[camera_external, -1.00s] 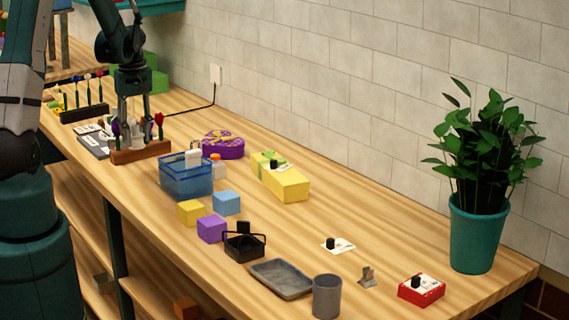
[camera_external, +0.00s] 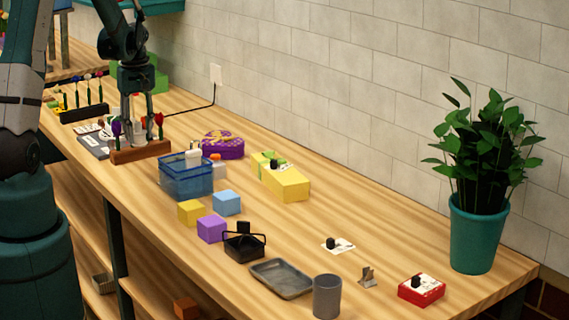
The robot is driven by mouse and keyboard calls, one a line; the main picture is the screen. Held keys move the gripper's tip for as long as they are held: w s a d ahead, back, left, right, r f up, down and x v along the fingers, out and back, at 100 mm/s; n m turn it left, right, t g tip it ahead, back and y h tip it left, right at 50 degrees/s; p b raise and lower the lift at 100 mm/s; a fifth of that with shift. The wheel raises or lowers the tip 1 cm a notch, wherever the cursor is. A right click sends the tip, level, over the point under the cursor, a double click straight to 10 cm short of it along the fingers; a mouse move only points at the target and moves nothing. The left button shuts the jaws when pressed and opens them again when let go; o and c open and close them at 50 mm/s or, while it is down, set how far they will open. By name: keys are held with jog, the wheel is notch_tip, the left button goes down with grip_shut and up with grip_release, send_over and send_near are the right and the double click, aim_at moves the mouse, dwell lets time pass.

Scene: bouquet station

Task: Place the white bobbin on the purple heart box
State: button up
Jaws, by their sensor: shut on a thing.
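My gripper (camera_external: 139,117) is at the wooden rack (camera_external: 140,153) at the left of the table, pointing down with its fingers around a small white thing, which looks like the white bobbin. The fingers and rack flowers hide much of it, and I cannot tell whether it is clear of the rack. The purple heart box (camera_external: 224,148), with a gold bow on its lid, sits to the right of the rack, near the wall. My gripper is apart from the box.
A blue basket (camera_external: 186,182) with a white object stands in front of the heart box. A yellow box (camera_external: 281,183) is to its right. Purple and red flowers stand in the rack close to my fingers. Blocks and a black basket (camera_external: 244,246) are nearer the front.

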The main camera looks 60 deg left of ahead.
jog(key=w+a+r, duration=0.2)
jog(key=w+r, duration=0.1)
jog(key=w, duration=1)
notch_tip(320, 180, up, 2)
jog(key=n+p, duration=0.1)
jog(key=p, duration=0.1)
send_over(217, 139)
jog(key=shift+d, duration=0.1)
jog(key=shift+f, duration=3.05)
jog(key=shift+f+p, duration=0.4)
jog(key=shift+f, duration=1.5)
jog(key=shift+f, duration=0.15)
